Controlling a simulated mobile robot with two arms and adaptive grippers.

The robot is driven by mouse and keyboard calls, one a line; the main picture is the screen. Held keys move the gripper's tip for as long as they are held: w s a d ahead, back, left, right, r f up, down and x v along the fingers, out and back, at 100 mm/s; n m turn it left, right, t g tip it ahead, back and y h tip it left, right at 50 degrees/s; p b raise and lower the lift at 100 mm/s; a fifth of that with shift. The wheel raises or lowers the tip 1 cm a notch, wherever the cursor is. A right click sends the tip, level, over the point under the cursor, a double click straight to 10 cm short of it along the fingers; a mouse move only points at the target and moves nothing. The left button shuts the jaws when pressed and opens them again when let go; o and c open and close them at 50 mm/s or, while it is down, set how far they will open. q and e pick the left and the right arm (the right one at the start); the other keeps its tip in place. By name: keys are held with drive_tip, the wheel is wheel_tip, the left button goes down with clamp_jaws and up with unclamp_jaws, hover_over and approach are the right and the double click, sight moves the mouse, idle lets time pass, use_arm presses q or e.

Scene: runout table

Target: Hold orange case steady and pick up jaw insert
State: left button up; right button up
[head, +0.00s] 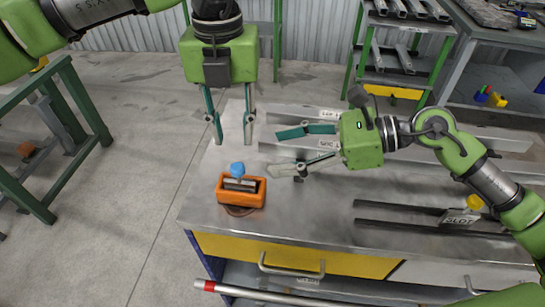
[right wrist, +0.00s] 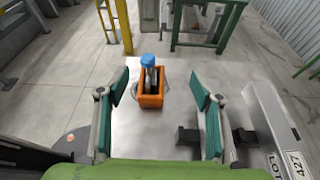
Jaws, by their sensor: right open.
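The orange case (head: 264,193) stands near the table's left front corner, open at the top. A grey, bar-like jaw insert (head: 240,184) sits in it. A blue knob-like part (head: 237,169) shows at its far side. In the right wrist view the case (right wrist: 150,101) is ahead, between the fingers, with the blue part (right wrist: 149,60) above it. My left gripper (head: 232,128) points down behind the case, fingers apart and empty. My right gripper (head: 272,153) points left, to the right of and behind the case, open and empty. Neither gripper touches the case.
Dark rails with a "SLOT" label (head: 462,218) and a yellow knob (head: 474,202) lie on the right of the table. Long labelled grey bars (head: 460,140) lie at the back. A green rack (head: 405,50) stands behind. The table's front middle (head: 310,225) is clear.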

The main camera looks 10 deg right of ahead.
drive_tip(key=s+a, duration=0.1)
drive_tip(key=a, duration=0.2)
approach(242, 189)
drive_tip(key=w+a+f, duration=0.1)
drive_tip(key=a+f, duration=0.1)
drive_tip(key=a, duration=0.1)
drive_tip(key=shift+w+f, duration=0.2)
drive_tip(key=shift+w, duration=0.2)
drive_tip(key=x, duration=0.5)
drive_tip(key=shift+w+a+f, duration=0.1)
drive_tip(key=shift+w+a, duration=0.1)
drive_tip(key=shift+a, duration=0.05)
drive_tip(key=shift+w+a+f+h, duration=0.15)
drive_tip(key=shift+a+f+h, duration=0.15)
drive_tip(key=shift+a, duration=0.25)
drive_tip(key=shift+c, duration=0.4)
